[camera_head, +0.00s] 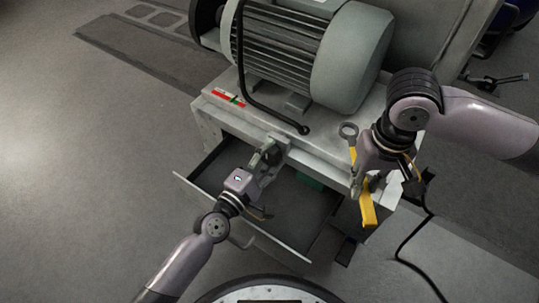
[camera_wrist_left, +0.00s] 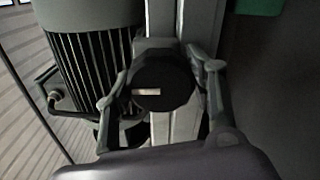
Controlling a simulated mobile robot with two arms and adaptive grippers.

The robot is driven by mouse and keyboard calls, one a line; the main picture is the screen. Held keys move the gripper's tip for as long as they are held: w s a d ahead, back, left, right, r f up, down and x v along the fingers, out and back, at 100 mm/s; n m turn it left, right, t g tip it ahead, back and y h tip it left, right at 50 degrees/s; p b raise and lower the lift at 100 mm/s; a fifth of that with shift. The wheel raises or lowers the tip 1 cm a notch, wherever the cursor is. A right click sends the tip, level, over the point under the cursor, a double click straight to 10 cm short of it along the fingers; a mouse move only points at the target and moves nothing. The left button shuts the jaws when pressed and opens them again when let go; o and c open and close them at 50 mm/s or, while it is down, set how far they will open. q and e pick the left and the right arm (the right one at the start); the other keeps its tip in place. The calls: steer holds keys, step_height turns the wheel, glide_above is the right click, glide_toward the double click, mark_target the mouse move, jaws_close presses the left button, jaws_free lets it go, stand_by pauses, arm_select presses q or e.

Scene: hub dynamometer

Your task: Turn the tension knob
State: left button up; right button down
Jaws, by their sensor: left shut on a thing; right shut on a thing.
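The tension knob (camera_wrist_left: 165,80) is a round black knob with a short white mark on its face, lying almost level in the left wrist view. My left gripper (camera_wrist_left: 163,95) has one finger on each side of the knob and is shut on it. In the head view the left gripper (camera_head: 270,158) is at the front edge of the machine bench, over the open drawer, and largely hides the knob. My right gripper (camera_head: 359,180) is shut on a wrench-like tool with a yellow handle (camera_head: 368,207) and a grey ring end, at the bench's right front corner.
A large grey motor (camera_head: 350,58) with cooling fins stands on the bench (camera_head: 215,117). A bent black bar (camera_head: 243,70) runs down in front of it. A red, white and green scale (camera_head: 229,98) lies on the bench's left. The open drawer (camera_head: 213,172) juts out below, with a green item (camera_head: 310,181) inside.

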arm_select(q)
steer(key=o, duration=1.2)
steer(key=v, duration=0.7)
steer(key=shift+s+a, duration=0.1)
steer(key=shift+s, duration=0.15)
arm_select(e)
steer(key=shift+d, duration=0.1)
